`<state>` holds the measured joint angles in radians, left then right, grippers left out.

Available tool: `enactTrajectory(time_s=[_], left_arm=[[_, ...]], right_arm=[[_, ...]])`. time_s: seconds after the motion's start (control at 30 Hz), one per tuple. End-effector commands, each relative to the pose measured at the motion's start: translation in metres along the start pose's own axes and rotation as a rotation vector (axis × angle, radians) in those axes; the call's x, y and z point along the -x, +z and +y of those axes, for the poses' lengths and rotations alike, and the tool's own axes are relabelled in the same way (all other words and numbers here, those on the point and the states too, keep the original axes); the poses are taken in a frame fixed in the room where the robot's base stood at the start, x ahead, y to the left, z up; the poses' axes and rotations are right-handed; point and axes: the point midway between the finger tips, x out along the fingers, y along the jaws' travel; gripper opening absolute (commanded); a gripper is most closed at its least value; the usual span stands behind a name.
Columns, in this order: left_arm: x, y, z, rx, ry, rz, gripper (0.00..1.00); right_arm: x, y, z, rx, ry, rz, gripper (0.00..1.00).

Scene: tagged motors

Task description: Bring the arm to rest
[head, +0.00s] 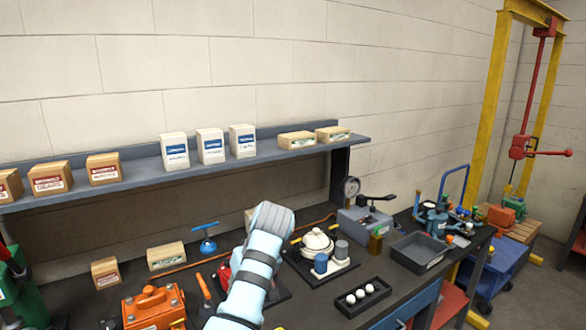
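One of my arms, pale blue and white with dark bands, rises from the bottom edge and bends near the middle of the bench. Its gripper does not show, and I cannot tell which arm it is. No other arm is in view. An orange motor-like unit with a handle (153,308) sits at the bench's front left. A red item (223,278) is partly hidden behind my arm. A cream rounded part (317,243) sits on a dark mat with blue and grey cylinders in front of it.
The dark bench (392,284) is crowded. A shelf (270,155) with several boxes runs above it. A black tray with white balls (362,296), an empty grey tray (418,252) and a gauge unit (364,222) stand right of my arm. A yellow-framed press (490,100) stands far right.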

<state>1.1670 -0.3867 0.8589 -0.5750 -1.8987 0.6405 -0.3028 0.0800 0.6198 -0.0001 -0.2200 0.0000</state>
Motion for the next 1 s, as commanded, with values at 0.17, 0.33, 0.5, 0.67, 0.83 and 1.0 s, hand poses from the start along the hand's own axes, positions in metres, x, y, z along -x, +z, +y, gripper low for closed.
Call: enactTrajectory(time_s=[0.17,0.33,0.5,0.67,0.83,1.0], left_arm=[[-0.035,0.01,-0.013,0.003,0.022,-0.034,0.19],[-0.074,0.028,-0.024,-0.009,0.055,-0.064,0.19],[-0.132,0.063,-0.049,-0.033,0.1,-0.093,0.19],[-0.186,0.115,-0.092,-0.083,0.139,-0.096,0.19],[-0.218,0.178,-0.151,-0.178,0.17,-0.066,0.19],[-0.217,0.232,-0.2,-0.3,0.197,-0.024,0.19]], right_arm=[[0.0,0.0,0.0,0.0,0.0,-0.001,0.4],[-0.001,-0.007,0.001,0.0,0.001,0.01,0.4],[-0.001,-0.007,0.001,0.0,0.001,0.011,0.4],[0.0,-0.002,0.0,0.0,0.001,0.002,0.4],[0.0,0.0,0.0,0.0,0.0,-0.001,0.4],[0.0,-0.001,0.0,0.0,0.0,0.001,0.4]])
